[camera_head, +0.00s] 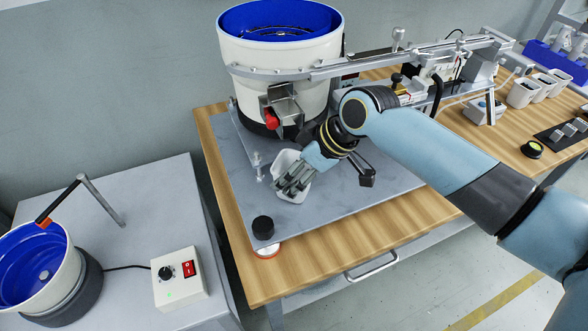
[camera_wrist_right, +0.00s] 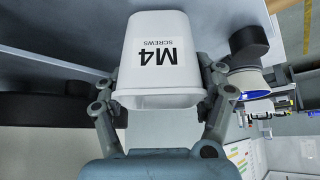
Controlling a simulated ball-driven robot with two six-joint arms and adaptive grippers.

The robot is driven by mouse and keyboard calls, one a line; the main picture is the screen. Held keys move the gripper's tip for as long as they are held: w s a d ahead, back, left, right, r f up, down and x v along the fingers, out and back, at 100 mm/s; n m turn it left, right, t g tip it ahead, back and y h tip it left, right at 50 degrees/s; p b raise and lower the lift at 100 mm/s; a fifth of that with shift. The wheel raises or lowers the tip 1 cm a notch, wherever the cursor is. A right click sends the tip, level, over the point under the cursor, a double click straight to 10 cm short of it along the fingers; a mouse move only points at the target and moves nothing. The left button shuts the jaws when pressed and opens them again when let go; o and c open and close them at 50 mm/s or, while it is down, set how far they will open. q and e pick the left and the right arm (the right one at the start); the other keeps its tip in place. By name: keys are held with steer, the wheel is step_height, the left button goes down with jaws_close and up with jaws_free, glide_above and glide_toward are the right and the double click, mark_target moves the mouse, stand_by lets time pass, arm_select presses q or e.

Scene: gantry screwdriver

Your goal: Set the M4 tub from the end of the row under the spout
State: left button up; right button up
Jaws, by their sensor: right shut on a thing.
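The white M4 tub (camera_head: 282,161) is in my right gripper (camera_head: 296,178), on or just above the grey plate below the bowl feeder. In the right wrist view the tub (camera_wrist_right: 160,60) shows its "M4 SCREWS" label upside down, with the fingers of my right gripper (camera_wrist_right: 163,100) closed on both its sides. The metal spout (camera_head: 284,103) with a red part sticks out of the white feeder bowl, above and slightly behind the tub in the head view. I cannot tell whether the tub touches the plate. My left gripper is out of view.
Several white tubs (camera_head: 522,93) stand in a row at the bench's far right. A black knob (camera_head: 263,227) stands at the plate's front corner. A thin metal post (camera_head: 258,166) stands left of the tub. A control box (camera_head: 180,277) and second bowl (camera_head: 38,265) are on the left table.

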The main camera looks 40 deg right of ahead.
steer(key=o, duration=0.6)
steer(key=shift+f, duration=0.15)
steer(key=o, duration=0.6)
steer(key=v, duration=0.7)
steer(key=shift+s+d+r, duration=0.1)
steer(key=shift+s+r, duration=0.05)
steer(key=shift+r, duration=0.2)
